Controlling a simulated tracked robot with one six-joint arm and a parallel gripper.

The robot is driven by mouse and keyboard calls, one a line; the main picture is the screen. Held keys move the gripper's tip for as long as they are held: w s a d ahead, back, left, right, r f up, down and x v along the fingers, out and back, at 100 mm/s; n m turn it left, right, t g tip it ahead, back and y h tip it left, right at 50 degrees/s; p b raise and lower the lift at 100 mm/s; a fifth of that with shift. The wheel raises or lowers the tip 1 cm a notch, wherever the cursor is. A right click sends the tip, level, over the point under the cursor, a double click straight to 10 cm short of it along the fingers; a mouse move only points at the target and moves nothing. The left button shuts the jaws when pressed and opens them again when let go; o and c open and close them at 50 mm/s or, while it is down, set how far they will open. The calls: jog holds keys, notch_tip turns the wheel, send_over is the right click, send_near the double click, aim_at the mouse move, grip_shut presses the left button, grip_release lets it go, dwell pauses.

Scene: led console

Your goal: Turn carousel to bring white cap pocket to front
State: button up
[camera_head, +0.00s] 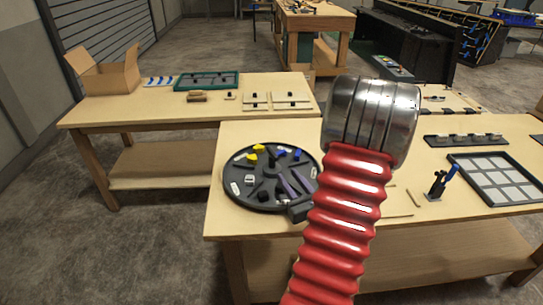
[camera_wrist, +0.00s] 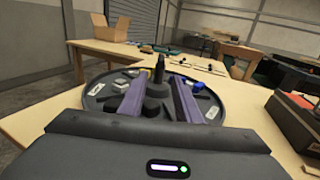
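The carousel (camera_head: 230,172) is a round black dish on the near table, with a dark hub and spokes dividing its pockets. In the head view, yellow caps (camera_head: 257,150) lie at its back, blue caps (camera_head: 296,154) at its back right and a small white piece (camera_head: 249,179) at its left. My gripper (camera_head: 288,178) reaches over the carousel's front right with two purple fingers. In the wrist view the fingers (camera_wrist: 158,86) stand apart, with a dark upright post (camera_wrist: 159,66) visible between them. I cannot tell whether they touch anything. My arm hides part of the right rim.
The near table (camera_head: 235,222) also holds a pale-celled tray (camera_head: 495,178), a dark strip with small parts (camera_head: 465,139) and a stand with a blue-handled tool (camera_head: 438,184). Another table (camera_head: 150,112) behind bears an open cardboard box (camera_head: 105,72) and a green-framed tray (camera_head: 207,80).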

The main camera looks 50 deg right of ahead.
aim_at(273, 155)
jog(key=shift+s+d, duration=0.15)
jog(key=x, duration=1.4)
grip_shut()
dwell(0.5)
jog(key=shift+s, duration=0.1)
